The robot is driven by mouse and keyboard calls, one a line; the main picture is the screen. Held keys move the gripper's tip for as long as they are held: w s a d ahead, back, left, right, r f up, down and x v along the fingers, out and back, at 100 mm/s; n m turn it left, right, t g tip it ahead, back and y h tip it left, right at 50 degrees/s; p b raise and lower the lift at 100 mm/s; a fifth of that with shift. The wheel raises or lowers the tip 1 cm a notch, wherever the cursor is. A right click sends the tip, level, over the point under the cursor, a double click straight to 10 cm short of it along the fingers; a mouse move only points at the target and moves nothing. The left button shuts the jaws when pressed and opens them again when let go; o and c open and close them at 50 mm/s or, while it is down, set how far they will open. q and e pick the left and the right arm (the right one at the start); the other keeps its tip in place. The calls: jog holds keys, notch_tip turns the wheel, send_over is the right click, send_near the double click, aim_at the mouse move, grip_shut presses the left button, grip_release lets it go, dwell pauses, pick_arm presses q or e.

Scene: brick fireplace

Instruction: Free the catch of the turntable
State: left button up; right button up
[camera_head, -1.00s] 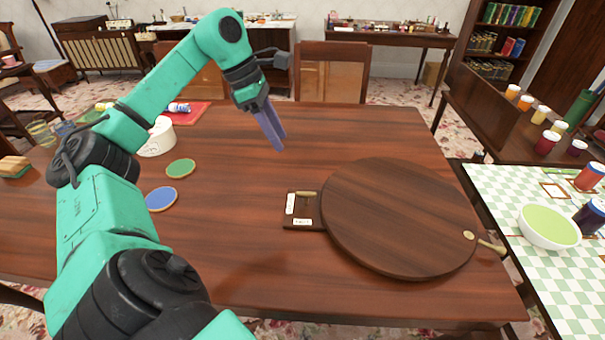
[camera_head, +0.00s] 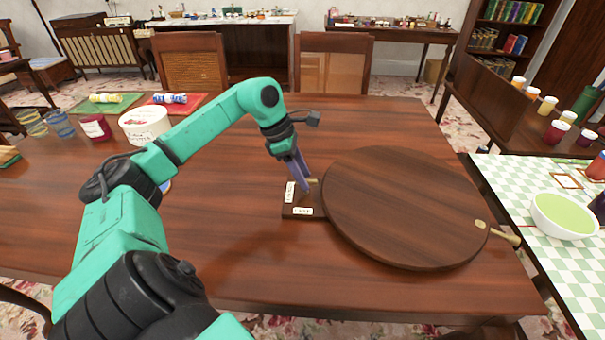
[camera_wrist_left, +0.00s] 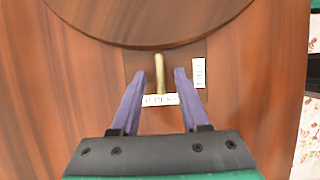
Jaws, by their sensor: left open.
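The turntable (camera_head: 405,205) is a round dark wooden disc on the table, with a short brass-tipped handle (camera_head: 508,236) at its right edge. At its left edge is a small wooden catch plate (camera_head: 297,208) with two white labels, whose wording is too small to read surely. A brass catch lever (camera_wrist_left: 159,72) stands on this plate and points toward the disc in the left wrist view. My left gripper (camera_head: 303,188) is just over the plate. In the left wrist view its purple fingers (camera_wrist_left: 158,82) are open, one on each side of the lever, apart from it. My right gripper is not in view.
The wooden table (camera_head: 250,270) is clear in front of the disc. A white tub (camera_head: 145,123), a red jar (camera_head: 95,127) and glasses stand at the left. A checkered table with a green bowl (camera_head: 563,214) is at the right. Chairs stand behind.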

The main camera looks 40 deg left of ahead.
pick_arm(q)
grip_shut()
